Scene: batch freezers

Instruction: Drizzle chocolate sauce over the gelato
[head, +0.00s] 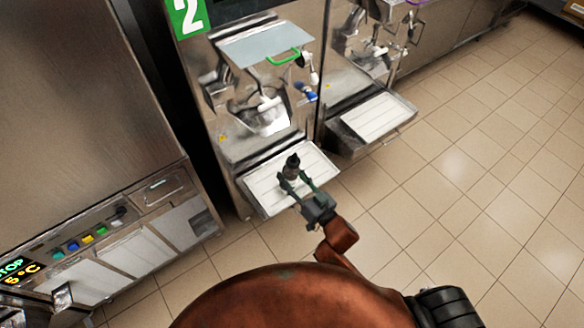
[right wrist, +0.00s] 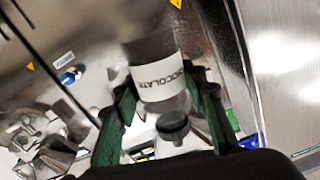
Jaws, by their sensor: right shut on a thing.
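The chocolate sauce bottle (head: 293,168) is dark, with a dark cap, in the head view. It is held by my right gripper (head: 298,180), over the white tray of the freezer marked 2. In the right wrist view the bottle (right wrist: 158,80) shows a white label reading CHOCOLATE between the two green fingers. A dark round piece shows just below the label there; I cannot tell whether it belongs to the bottle. I cannot make out any gelato in either view.
The slatted white tray (head: 262,192) juts out below the freezer's steel outlet (head: 262,115). A second freezer with its own tray (head: 378,117) stands to the right. A steel cabinet (head: 75,110) with coloured buttons stands at the left. The tiled floor (head: 440,200) is clear.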

